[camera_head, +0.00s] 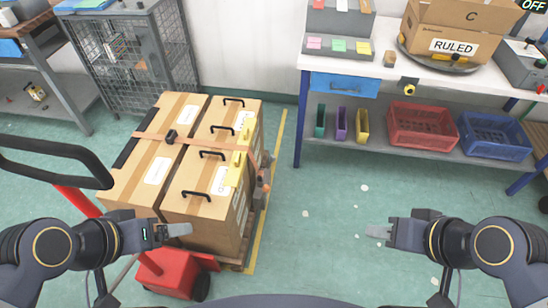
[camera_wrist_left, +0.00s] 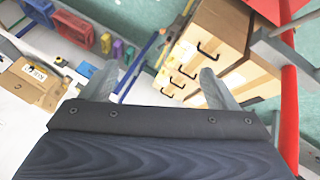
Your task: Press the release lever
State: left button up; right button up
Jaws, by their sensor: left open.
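A red pallet jack (camera_head: 172,272) stands at lower left, its black loop handle (camera_head: 60,181) rising at the left edge. No release lever can be made out for certain. Part of the jack's red post shows in the left wrist view (camera_wrist_left: 290,115). My left gripper (camera_head: 180,230) is in front of the boxes, right of the handle and apart from it. Its two spread fingers (camera_wrist_left: 162,86) are open and empty in the left wrist view. My right gripper (camera_head: 378,231) is over bare floor and holds nothing visible; its finger gap is hidden edge-on.
Strapped cardboard boxes (camera_head: 150,150) with black handles stand on a wooden pallet (camera_head: 238,264) beside the jack. A wire cage cabinet (camera_head: 135,55) is behind. A white workbench (camera_head: 385,75) with red (camera_head: 418,130) and blue (camera_head: 495,140) crates below stands right. The middle floor is clear.

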aim_at(272, 159)
jog(key=i+l+u, duration=0.15)
jog(key=i+l, duration=0.4)
jog(key=i, duration=0.25)
jog(key=i+l+u, duration=0.2)
jog(key=i+l, duration=0.45)
jog(key=i, duration=0.1)
